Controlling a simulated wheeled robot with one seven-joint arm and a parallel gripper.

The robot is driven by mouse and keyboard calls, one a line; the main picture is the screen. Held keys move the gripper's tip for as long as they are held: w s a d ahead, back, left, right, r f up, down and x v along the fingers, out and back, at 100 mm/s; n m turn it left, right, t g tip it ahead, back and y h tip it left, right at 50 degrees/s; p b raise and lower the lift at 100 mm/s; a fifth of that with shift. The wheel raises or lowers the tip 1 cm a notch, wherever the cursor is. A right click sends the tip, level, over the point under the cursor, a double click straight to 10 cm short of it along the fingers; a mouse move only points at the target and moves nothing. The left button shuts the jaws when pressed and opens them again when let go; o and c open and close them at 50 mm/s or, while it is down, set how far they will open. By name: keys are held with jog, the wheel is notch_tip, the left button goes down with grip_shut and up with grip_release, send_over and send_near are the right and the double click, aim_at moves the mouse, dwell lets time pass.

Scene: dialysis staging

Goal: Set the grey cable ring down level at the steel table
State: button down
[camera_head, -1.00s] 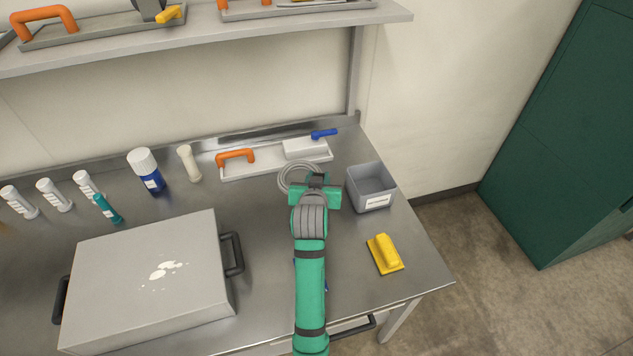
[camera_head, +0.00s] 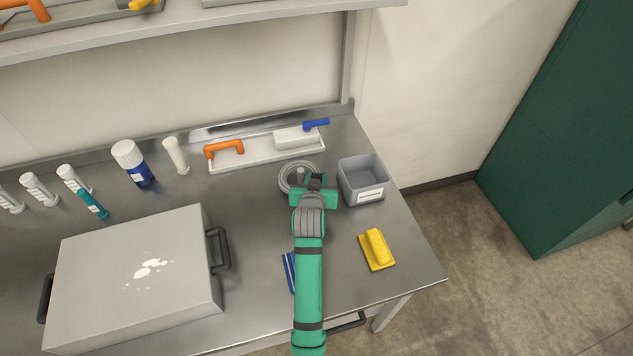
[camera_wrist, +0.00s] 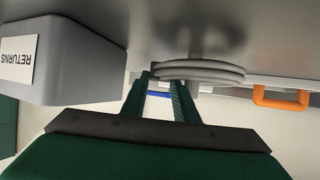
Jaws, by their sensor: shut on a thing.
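The grey cable ring (camera_head: 285,184) is a coiled loop over the back right part of the steel table (camera_head: 255,240). My gripper (camera_head: 313,181) is shut on its right side, the fingers partly hidden by my wrist. In the wrist view the ring (camera_wrist: 215,73) shows nearly edge-on and about level at the fingertips of my gripper (camera_wrist: 162,82). The steel surface (camera_wrist: 285,35) shows close beside it with a dark reflection. I cannot tell whether the ring touches the table.
A grey bin (camera_head: 362,181) labelled RETURNS stands close right of my gripper. A white tray (camera_head: 250,157) with an orange handle lies behind the ring. A yellow block (camera_head: 376,249), a blue striped item (camera_head: 289,271) and a large grey case (camera_head: 130,275) are nearer. Bare steel lies left of the ring.

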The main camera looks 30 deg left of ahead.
jog(key=shift+w+f, duration=0.1)
jog(key=shift+f, duration=0.8)
jog(key=c, duration=1.6)
grip_release()
jog(key=shift+f, duration=0.1)
jog(key=shift+c, duration=0.2)
jog(key=v, duration=1.2)
jog(key=shift+d, duration=0.1)
